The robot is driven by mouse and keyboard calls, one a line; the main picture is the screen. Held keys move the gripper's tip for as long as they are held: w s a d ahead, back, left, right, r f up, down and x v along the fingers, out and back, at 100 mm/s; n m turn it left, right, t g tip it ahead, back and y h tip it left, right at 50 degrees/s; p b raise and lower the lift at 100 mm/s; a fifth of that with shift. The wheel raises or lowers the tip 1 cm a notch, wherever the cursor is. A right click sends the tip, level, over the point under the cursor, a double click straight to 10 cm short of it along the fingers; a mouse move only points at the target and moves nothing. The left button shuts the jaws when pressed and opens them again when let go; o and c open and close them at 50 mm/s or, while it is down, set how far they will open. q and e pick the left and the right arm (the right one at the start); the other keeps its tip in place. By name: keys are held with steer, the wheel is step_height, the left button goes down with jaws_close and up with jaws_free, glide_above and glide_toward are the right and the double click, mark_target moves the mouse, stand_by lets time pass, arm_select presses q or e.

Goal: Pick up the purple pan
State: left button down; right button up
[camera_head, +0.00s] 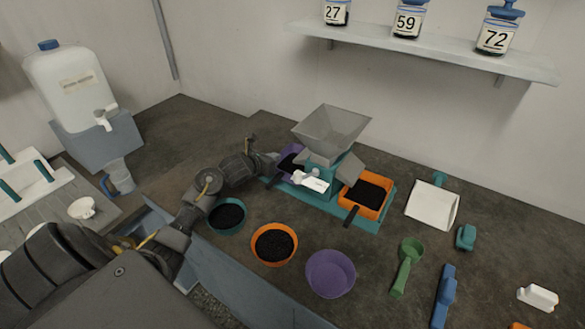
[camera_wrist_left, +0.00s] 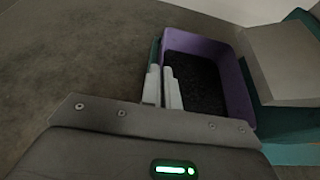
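The purple pan (camera_head: 290,161) is a small square tray filled with black grains, at the left side of the teal and grey sieve shaker (camera_head: 325,150). In the left wrist view the purple pan (camera_wrist_left: 238,85) fills the right of the middle. My left gripper (camera_head: 278,162) is at the pan's left side, its fingers mostly hidden in the head view. In the wrist view its pale fingers (camera_wrist_left: 164,85) are close together at the pan's left wall, one outside and one overlapping the inside, apparently shut on it. The pan still sits at the shaker. My right gripper is not in view.
An orange pan (camera_head: 367,194) with black grains sits right of the shaker. In front stand a teal bowl (camera_head: 227,232), an orange bowl (camera_head: 257,255) and an empty purple bowl (camera_head: 331,274). A green scoop (camera_head: 405,265) and a white dustpan (camera_head: 432,205) lie to the right.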

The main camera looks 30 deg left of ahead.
arm_select(q)
steer(key=shift+r, duration=0.2)
stand_by(0.3)
steer(key=shift+r+b, duration=0.4)
steer(key=shift+r, duration=0.2)
steer(key=a+b, duration=0.6)
steer(key=a, duration=1)
steer(key=shift+s+a+f, duration=0.1)
steer(key=shift+s+a, duration=0.05)
steer(key=shift+a, duration=0.9)
